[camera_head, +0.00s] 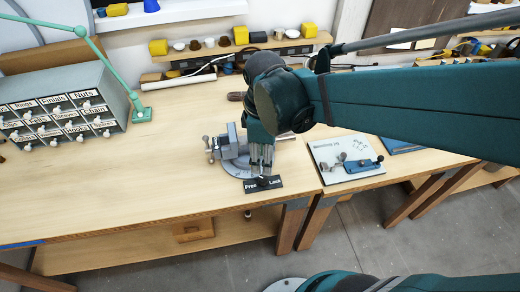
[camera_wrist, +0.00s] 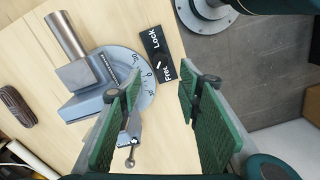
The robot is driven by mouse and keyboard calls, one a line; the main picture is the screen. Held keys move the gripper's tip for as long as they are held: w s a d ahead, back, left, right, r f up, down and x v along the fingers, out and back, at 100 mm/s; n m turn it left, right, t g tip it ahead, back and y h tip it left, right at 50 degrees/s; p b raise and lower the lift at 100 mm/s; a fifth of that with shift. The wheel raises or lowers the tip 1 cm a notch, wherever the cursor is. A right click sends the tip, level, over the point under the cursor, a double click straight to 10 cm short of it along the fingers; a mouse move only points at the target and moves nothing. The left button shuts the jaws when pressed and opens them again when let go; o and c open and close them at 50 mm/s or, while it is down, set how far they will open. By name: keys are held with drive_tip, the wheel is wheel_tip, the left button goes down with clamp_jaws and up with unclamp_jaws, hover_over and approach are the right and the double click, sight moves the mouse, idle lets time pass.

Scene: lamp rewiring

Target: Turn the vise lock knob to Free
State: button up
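The grey vise (camera_head: 232,150) stands near the front edge of the workbench. Its black Free/Lock plate (camera_head: 277,183) lies at the bench edge, with Free on the left and Lock on the right. In the wrist view the plate (camera_wrist: 158,52) lies just beyond my fingers, beside the vise's round scaled base (camera_wrist: 126,66). A small dark shape on the plate in the head view may be the lock knob, but its pointing direction cannot be told. My gripper (camera_head: 262,163) points down just above the plate. In the wrist view my gripper (camera_wrist: 160,112) is open, with bare wood between its green pads.
A metal rod with a ball end (camera_wrist: 130,160) sits close to the left finger. A drawer cabinet (camera_head: 65,103) stands at the left and a white board with a blue tool (camera_head: 345,160) lies to the right. The bench left of the vise is clear.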

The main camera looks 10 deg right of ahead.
drive_tip(key=shift+r, duration=0.75)
drive_tip(key=s+d+r+m+t, duration=0.2)
drive_tip(key=d+r+m+t, duration=0.4)
drive_tip(key=d+m, duration=0.4)
drive_tip(key=m+t+b, duration=0.1)
drive_tip(key=m, duration=0.2)
drive_tip(key=shift+d+m, duration=0.25)
drive_tip(key=shift+m, duration=0.15)
drive_tip(key=shift+r, duration=0.1)
idle(0.5)
